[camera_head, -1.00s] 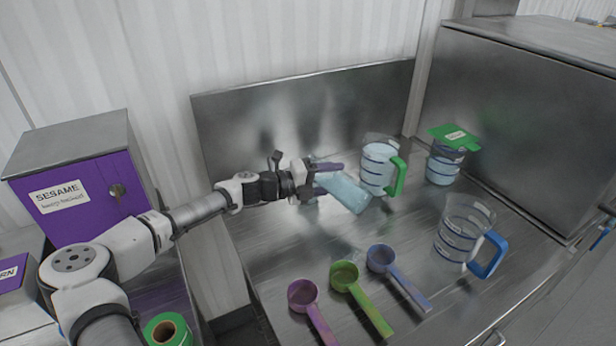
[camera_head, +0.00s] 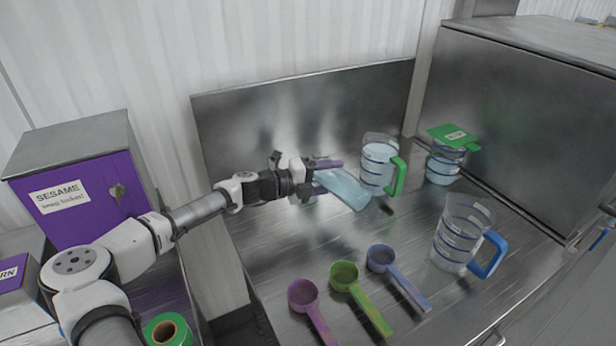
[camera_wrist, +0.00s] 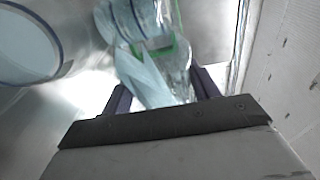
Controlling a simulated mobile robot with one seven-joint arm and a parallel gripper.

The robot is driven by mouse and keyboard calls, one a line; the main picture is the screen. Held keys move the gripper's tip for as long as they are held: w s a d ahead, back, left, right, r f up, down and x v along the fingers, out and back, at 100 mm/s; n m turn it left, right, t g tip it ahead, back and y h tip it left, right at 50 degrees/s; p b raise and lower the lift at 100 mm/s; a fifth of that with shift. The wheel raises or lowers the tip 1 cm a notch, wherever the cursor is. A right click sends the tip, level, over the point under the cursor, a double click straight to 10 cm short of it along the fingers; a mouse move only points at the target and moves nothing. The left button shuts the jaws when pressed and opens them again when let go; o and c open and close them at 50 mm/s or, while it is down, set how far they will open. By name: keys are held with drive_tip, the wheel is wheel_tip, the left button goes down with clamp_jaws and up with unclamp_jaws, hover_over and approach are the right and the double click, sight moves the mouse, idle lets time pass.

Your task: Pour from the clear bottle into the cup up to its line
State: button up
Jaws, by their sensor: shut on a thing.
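My gripper (camera_head: 326,177) has purple fingers and is shut on the clear bottle (camera_head: 346,189), which holds pale blue contents. The bottle is tilted well over, its far end pointing right and down, beside the green-handled cup (camera_head: 378,165). This cup is clear with blue lines and has pale contents in its lower part. In the wrist view the bottle (camera_wrist: 150,78) lies between the fingers (camera_wrist: 160,88), with a blue-lined cup (camera_wrist: 143,18) just beyond it. I cannot tell whether anything flows, or exactly where the bottle's mouth is relative to the cup's rim.
A blue-handled clear jug (camera_head: 462,235) stands at the right. A green-lidded container (camera_head: 444,165) stands at the back. Purple (camera_head: 303,294), green (camera_head: 345,275) and blue (camera_head: 381,259) scoops lie at the front. A metal back panel (camera_head: 300,115) rises behind; the left-middle counter is clear.

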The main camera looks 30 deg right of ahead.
drive_tip(key=shift+r, duration=0.3)
idle(0.7)
